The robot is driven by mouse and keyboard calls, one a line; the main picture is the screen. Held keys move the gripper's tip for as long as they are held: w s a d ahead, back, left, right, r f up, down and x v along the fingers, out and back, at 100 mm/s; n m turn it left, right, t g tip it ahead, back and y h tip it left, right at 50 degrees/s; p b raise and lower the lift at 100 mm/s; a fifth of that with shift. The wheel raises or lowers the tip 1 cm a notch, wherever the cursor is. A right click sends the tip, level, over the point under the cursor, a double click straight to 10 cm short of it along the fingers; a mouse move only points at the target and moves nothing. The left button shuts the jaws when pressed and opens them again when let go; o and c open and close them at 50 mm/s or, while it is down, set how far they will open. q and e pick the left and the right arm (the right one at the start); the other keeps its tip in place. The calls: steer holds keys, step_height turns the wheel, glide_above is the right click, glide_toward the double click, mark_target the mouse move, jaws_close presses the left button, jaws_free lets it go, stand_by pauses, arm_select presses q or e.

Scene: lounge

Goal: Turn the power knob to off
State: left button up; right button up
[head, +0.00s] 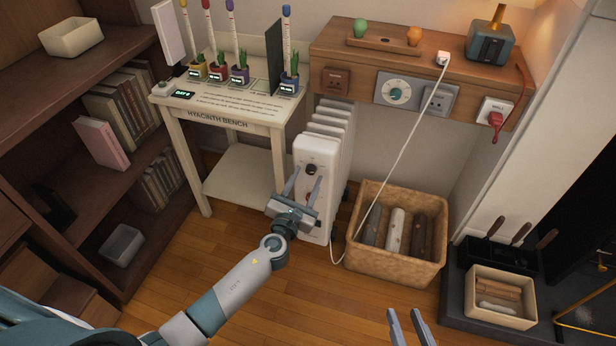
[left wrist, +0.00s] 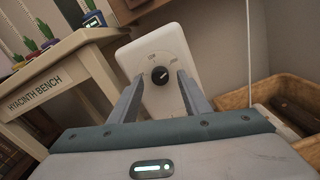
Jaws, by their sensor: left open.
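A white oil-filled radiator (head: 318,158) stands on the floor between the bench and the basket. Its front panel bears a dark round knob (head: 312,169), which shows closer in the left wrist view (left wrist: 160,75). My left gripper (head: 303,186) is open just in front of the panel, below the knob in the head view. In the left wrist view its fingers stand either side of the knob, apart from it. My right gripper (head: 409,322) shows at the bottom edge, with its two fingers apart and nothing between them.
The hyacinth bench (head: 233,119) is left of the radiator. A wicker basket (head: 364,265) of logs stands right of it. A bookshelf fills the far left.

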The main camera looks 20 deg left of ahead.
arm_select(q)
steer(key=shift+w, duration=0.9)
arm_select(e)
steer(key=shift+w+a+r+t, duration=0.1)
steer(key=shift+w+r+t, duration=0.05)
steer(key=shift+r+t, duration=0.2)
arm_select(q)
steer(key=c, duration=1)
steer(key=shift+c, duration=0.2)
arm_select(e)
steer(key=shift+r, duration=0.15)
